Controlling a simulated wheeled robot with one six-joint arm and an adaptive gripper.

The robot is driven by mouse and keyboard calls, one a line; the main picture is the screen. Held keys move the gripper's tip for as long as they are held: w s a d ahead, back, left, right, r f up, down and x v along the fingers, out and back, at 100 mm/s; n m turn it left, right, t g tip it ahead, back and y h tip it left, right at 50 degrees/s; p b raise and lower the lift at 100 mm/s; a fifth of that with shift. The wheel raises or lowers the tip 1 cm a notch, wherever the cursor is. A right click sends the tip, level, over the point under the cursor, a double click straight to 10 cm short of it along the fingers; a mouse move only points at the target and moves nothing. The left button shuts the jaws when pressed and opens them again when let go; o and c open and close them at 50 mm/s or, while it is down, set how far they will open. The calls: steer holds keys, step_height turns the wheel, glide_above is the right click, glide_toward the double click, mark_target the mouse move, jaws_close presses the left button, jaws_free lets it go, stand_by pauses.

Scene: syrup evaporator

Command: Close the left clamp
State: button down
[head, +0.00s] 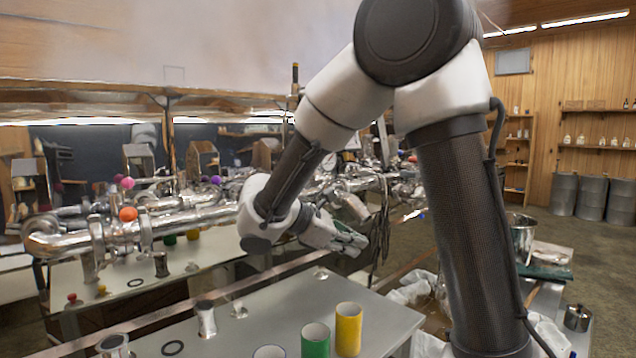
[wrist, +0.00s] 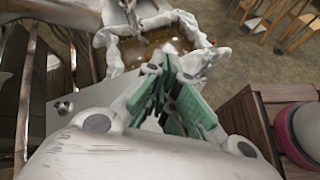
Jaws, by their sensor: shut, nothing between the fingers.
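Shiny steel pipework (head: 180,215) runs across the left and middle of the head view. Clamp-like bands (head: 97,238) ring the pipe near its left end; a second band (head: 145,230) is just to the right. I cannot tell which is the left clamp, or whether either is open. An orange ball-shaped knob (head: 128,214) sits between them. My gripper (head: 362,243) is well to the right of these bands, apart from the pipe in the picture. In the wrist view its green-padded fingers (wrist: 168,72) are shut and empty. No clamp is clear there.
Green (head: 316,341) and yellow (head: 348,330) cups stand on the grey table (head: 270,300) in front. A white-lined basin (wrist: 108,40) with amber liquid lies beyond my fingers in the wrist view. A wooden box (wrist: 245,115) is at its right. Metal drums (head: 592,198) stand far right.

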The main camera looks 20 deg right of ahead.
steer(key=s+d+r+m+t+y, duration=0.1)
steer(key=s+d+m+t+y, duration=0.2)
steer(key=s+m+y, duration=1.2)
steer(key=w+a+r+n+t+y, duration=0.15)
steer(key=w+r+n+t, duration=0.25)
steer(key=w+r, duration=1.9)
steer(key=x, duration=0.9)
steer(key=shift+w+d+f, duration=0.1)
steer(key=shift+w+f, duration=0.15)
steer(key=shift+w, duration=0.15)
step_height(320, 180, down, 2)
steer(key=shift+s+f, duration=0.15)
steer(key=shift+f, duration=0.05)
steer(key=shift+a+f, duration=0.25)
steer(key=shift+f, duration=0.45)
steer(key=shift+f, duration=0.1)
